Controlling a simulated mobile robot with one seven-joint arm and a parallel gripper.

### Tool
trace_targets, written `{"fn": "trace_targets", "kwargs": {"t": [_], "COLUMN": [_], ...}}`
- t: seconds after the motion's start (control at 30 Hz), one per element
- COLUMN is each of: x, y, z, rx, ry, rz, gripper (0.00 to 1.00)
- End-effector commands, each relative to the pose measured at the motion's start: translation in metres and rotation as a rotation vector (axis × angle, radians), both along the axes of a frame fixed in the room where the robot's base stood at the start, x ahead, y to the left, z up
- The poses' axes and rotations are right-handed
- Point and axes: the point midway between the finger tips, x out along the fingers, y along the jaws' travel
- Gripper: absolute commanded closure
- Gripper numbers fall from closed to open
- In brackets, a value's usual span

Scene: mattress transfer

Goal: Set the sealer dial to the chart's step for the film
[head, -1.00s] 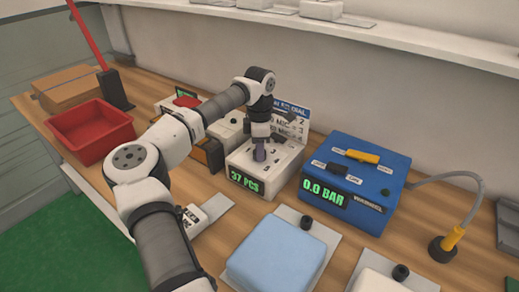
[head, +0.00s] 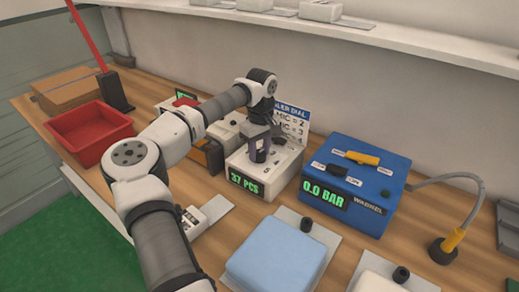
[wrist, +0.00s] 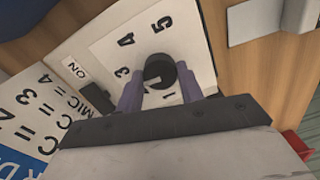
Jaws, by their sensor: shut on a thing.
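The white sealer (head: 283,165) stands at the middle of the bench, with "37 PCS" in green on its front. In the wrist view its dial face shows the numbers 1 to 5 around a black knob (wrist: 160,68). My gripper (head: 260,153) points down, and its purple fingers are shut on the knob, one on each side. They also show in the wrist view (wrist: 160,88). I cannot tell the knob's setting for sure.
A blue box (head: 375,185) reading "0.0 BAR" stands right of the sealer. A light-blue block (head: 275,258) lies in front. A red bin (head: 92,135) and a cardboard box (head: 66,88) are at the left. A shelf (head: 400,42) runs along the back.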

Motion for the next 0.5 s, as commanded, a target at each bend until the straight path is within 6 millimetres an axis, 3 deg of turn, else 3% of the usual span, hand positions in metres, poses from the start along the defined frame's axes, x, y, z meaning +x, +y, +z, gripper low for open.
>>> {"fn": "trace_targets", "kwargs": {"t": [0.5], "x": [0.0001], "y": [-0.0002], "z": [0.0009], "rx": [-0.001], "ry": [-0.002], "rz": [-0.246], "gripper": [0.85]}}
